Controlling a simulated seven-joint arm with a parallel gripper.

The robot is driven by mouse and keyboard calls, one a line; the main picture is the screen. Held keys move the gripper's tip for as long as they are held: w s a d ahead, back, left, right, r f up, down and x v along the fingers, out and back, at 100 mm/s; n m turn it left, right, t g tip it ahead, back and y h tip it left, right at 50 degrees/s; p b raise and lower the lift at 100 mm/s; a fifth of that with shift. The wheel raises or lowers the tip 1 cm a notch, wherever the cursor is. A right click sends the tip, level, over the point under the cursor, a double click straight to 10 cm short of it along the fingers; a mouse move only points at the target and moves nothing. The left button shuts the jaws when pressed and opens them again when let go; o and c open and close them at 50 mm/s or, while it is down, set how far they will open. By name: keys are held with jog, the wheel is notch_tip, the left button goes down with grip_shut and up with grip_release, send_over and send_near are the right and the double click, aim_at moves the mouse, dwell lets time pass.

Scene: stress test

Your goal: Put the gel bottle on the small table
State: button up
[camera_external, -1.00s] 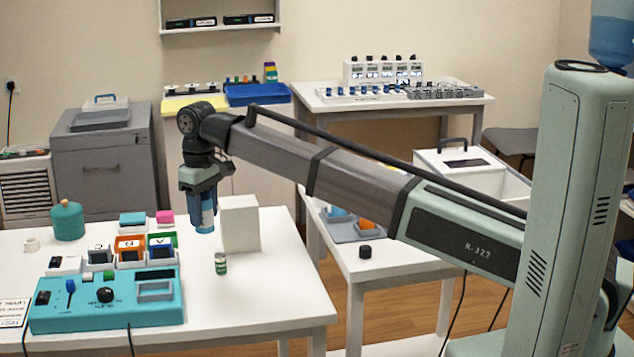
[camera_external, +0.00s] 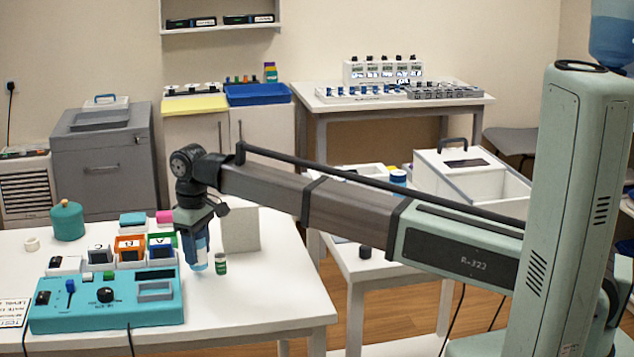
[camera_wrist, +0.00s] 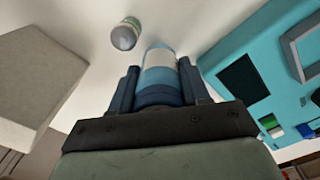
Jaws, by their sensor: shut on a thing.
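My gripper (camera_external: 196,232) is shut on a blue bottle with a pale label (camera_external: 198,257), which appears to be the gel bottle. The bottle is roughly upright, low over the front white table (camera_external: 255,295), left of a small green-labelled vial (camera_external: 220,264). I cannot tell whether its base touches the tabletop. The wrist view shows the bottle (camera_wrist: 161,65) between the fingers and the vial (camera_wrist: 126,35) beside it, apart. A smaller white table (camera_external: 400,272), possibly the small table, stands to the right, partly hidden by my arm.
A white block (camera_external: 240,230) stands just behind the vial. A teal control box (camera_external: 105,303) and several coloured bins (camera_external: 130,248) lie left of the gripper. A black cap-like object (camera_external: 365,252) sits on the smaller table. The front table's right part is clear.

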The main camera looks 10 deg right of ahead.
jog(key=shift+f, duration=0.95)
jog(key=shift+f, duration=0.1)
jog(key=o, duration=1.1)
jog(key=shift+o, duration=0.4)
notch_tip(320, 180, up, 12)
jog(key=shift+r, duration=0.15)
